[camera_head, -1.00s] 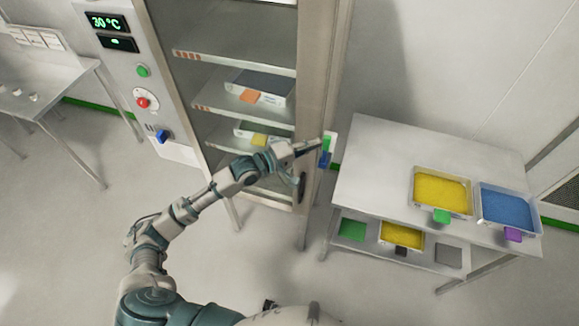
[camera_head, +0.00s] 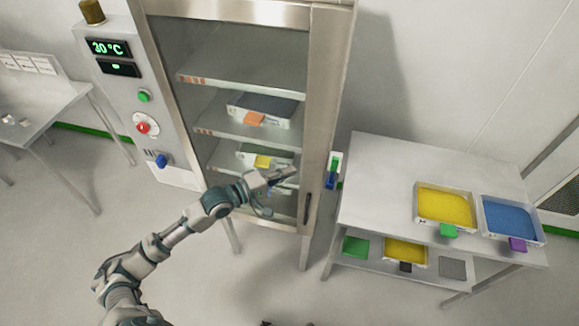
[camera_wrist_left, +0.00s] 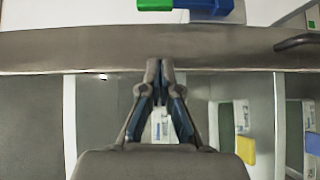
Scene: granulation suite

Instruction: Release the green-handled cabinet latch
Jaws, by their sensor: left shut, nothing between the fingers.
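The cabinet latch, with a green handle (camera_head: 336,160) above a blue part (camera_head: 331,181), is on the right side of the glass-fronted cabinet. In the left wrist view the green handle (camera_wrist_left: 155,4) and blue part (camera_wrist_left: 205,7) are cut by the top edge. My left gripper (camera_head: 293,172) is shut and empty, in front of the cabinet door, left of the latch and apart from it. Its fingertips (camera_wrist_left: 160,65) point at the metal door frame (camera_wrist_left: 230,47) in the wrist view. The door looks closed. My right gripper is not in view.
A dark door handle (camera_head: 307,208) is on the frame below the latch. A metal table (camera_head: 390,165) stands right of the cabinet with yellow (camera_head: 446,206) and blue (camera_head: 512,220) trays. A control panel (camera_head: 140,110) is at left. Floor in front is clear.

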